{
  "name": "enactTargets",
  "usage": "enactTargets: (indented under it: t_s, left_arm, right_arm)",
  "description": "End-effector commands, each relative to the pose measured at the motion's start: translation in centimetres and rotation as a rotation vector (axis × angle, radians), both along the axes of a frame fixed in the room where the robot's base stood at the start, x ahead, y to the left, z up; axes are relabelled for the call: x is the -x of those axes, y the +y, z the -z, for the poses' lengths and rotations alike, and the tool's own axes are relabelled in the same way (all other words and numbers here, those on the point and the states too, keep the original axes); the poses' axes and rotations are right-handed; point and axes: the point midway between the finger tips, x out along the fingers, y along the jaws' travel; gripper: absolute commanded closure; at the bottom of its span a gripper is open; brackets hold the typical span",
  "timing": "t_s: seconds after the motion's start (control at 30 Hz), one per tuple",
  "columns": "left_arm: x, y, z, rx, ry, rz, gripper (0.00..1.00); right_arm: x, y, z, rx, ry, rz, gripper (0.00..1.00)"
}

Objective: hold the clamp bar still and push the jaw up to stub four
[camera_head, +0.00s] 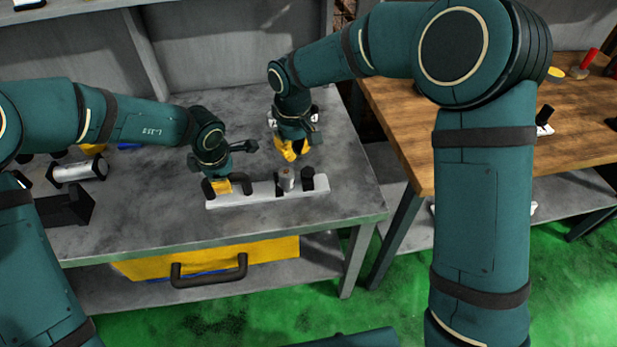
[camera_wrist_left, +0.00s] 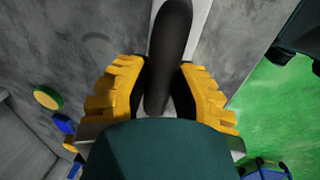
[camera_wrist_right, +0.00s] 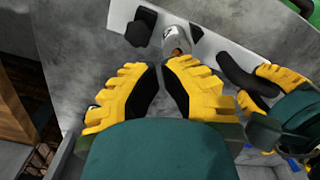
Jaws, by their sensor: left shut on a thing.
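The pale clamp bar (camera_head: 262,194) lies along the front of the grey bench. My left gripper (camera_head: 222,187) is shut on a black upright handle (camera_wrist_left: 170,50) at its left end; the handle also shows in the right wrist view (camera_wrist_right: 238,76). A grey cylinder (camera_head: 287,179), perhaps the stub, stands on the bar right of the middle. A black block (camera_head: 307,179), perhaps the jaw, is to its right; I cannot tell these roles surely. My right gripper (camera_head: 291,151) is behind and above the bar, its fingers together and empty; in the right wrist view its tips (camera_wrist_right: 160,68) are just short of the cylinder (camera_wrist_right: 176,40).
A silver cylinder in black holders (camera_head: 80,170) lies at the left of the bench. A yellow drawer (camera_head: 210,258) with a black handle is under the bench. A wooden table (camera_head: 410,110) stands to the right. Bare bench top is behind the bar.

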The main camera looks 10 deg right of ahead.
Motion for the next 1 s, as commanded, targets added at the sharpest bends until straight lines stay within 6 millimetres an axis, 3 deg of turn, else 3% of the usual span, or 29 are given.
enactTargets:
  t_s: [0.6,1.0]
  left_arm:
    - [-0.1,0.0,-0.1,0.001,-0.002,-0.001,1.0]
    - [-0.1,0.0,-0.1,0.001,-0.002,-0.001,1.0]
  right_arm:
    - [0.0,-0.4,-3.3,0.0,0.0,-0.001,1.0]
    - [0.0,-0.4,-3.5,0.0,0.0,0.0,1.0]
